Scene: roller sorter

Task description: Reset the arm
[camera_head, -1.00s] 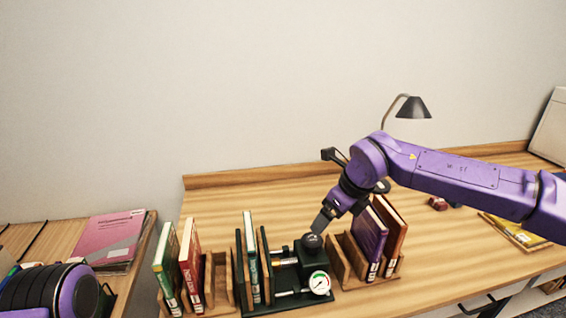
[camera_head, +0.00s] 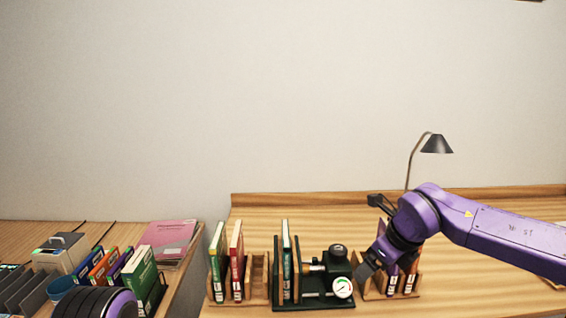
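My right arm (camera_head: 500,228) is purple and comes in from the right. Its gripper (camera_head: 366,272) points down and left, just right of the black device (camera_head: 338,264) with a round white gauge (camera_head: 342,288). The gripper fingers overlap in view, so their opening cannot be told; no held object shows. It partly covers the books (camera_head: 411,275) in the right wooden rack. My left arm (camera_head: 95,303) shows only as a black and purple part at the bottom left; its gripper is out of view.
A wooden rack with a green book (camera_head: 217,262) and a red book (camera_head: 236,260) stands left of the device. A dark lamp (camera_head: 436,144) stands behind. A side table at left holds colored books (camera_head: 140,268) and pink folders (camera_head: 168,236). The desk behind the racks is clear.

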